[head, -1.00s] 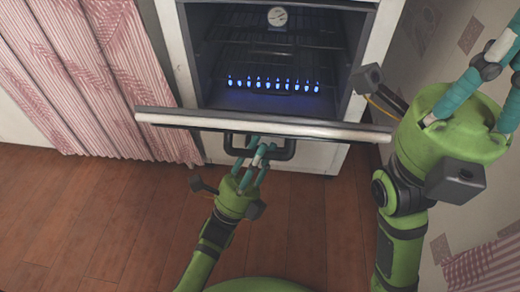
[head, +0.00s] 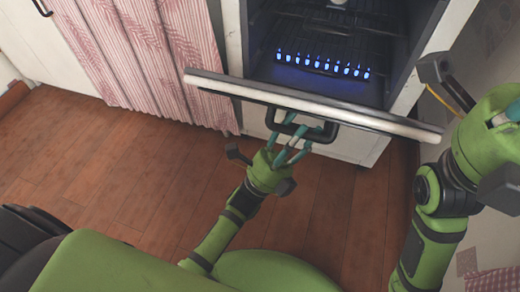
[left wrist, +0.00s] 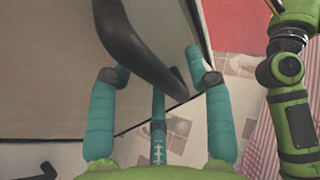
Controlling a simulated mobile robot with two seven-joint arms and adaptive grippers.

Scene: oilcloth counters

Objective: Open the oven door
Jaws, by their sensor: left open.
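The oven (head: 345,147) stands at the top right of the head view, with its dark cavity showing. Its door (head: 315,105) is partly open, tipped outward, with its pale top edge toward me. The black door handle (head: 328,136) is on the door's outer face; it also crosses the left wrist view (left wrist: 135,45). My left gripper (head: 292,138) is at the handle. Its teal fingers are open, spread on either side of the bar in the left wrist view (left wrist: 160,95). Whether they touch it I cannot tell. My right gripper (head: 508,114) is cut off at the right edge, its fingers mostly hidden.
Blue flames (head: 322,65) burn in a row inside the oven. A pink patterned curtain (head: 150,50) hangs left of it. The wooden floor (head: 130,150) in front is clear.

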